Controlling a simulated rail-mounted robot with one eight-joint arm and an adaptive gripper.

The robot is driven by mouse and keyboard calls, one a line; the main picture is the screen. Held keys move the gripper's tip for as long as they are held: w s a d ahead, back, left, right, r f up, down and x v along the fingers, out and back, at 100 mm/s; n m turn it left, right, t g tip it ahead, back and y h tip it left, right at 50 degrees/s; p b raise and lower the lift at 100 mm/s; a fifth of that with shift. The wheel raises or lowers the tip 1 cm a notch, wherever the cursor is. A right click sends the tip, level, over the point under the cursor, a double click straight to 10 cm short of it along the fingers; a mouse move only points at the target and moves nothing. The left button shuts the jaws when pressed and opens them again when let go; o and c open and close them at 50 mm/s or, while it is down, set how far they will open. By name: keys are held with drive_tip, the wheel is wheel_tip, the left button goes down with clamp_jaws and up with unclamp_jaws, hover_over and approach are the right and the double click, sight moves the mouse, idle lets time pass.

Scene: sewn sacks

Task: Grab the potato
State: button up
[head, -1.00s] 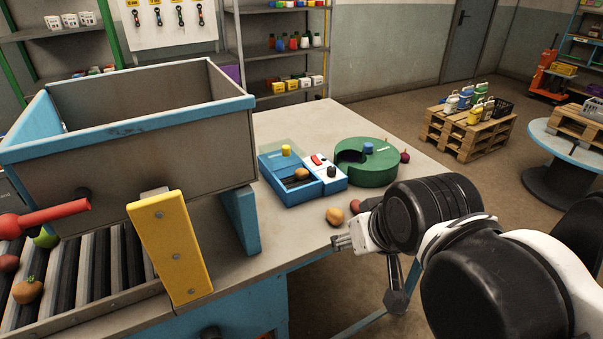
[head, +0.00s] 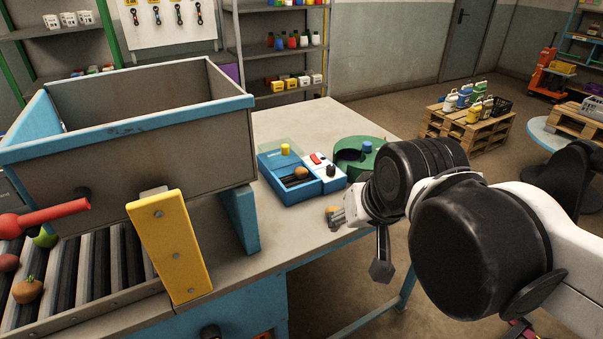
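A small tan-brown round item, which looks like the potato (head: 331,211), lies on the grey table near its right edge. It is partly hidden behind my gripper (head: 338,218). My gripper is low at the table edge, with its fingertips at or right in front of the item. I cannot tell whether they touch it or how far apart the fingers are. Another brownish round item (head: 301,172) lies in the tray of the blue device (head: 272,168), and it could also be a potato.
A green round container (head: 345,160) stands behind my arm, partly covered. The blue device with its white panel (head: 324,166) is just left of it. A large grey bin with a blue rim (head: 160,128) and a roller conveyor (head: 75,262) with produce fill the left.

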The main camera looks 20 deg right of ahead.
drive_tip(key=w+r+m+g, duration=0.1)
drive_tip(key=w+r+m, duration=0.4)
drive_tip(key=w, duration=0.6)
drive_tip(key=m+g+y+p, duration=0.3)
drive_tip(key=m+g, duration=0.1)
drive_tip(key=m, duration=0.8)
hover_over(302, 168)
drive_tip(key=f, duration=1)
drive_tip(key=s+f, duration=0.1)
drive_tip(key=f, duration=0.4)
drive_tip(key=shift+d+f, duration=0.25)
drive_tip(key=shift+d+x, duration=0.25)
drive_tip(key=shift+x, duration=1.05)
drive_tip(key=shift+d+x, duration=0.2)
drive_tip(key=shift+x, duration=1.1)
drive_tip(key=shift+w+f, duration=0.1)
drive_tip(key=shift+w, duration=0.05)
drive_tip(key=c, duration=0.7)
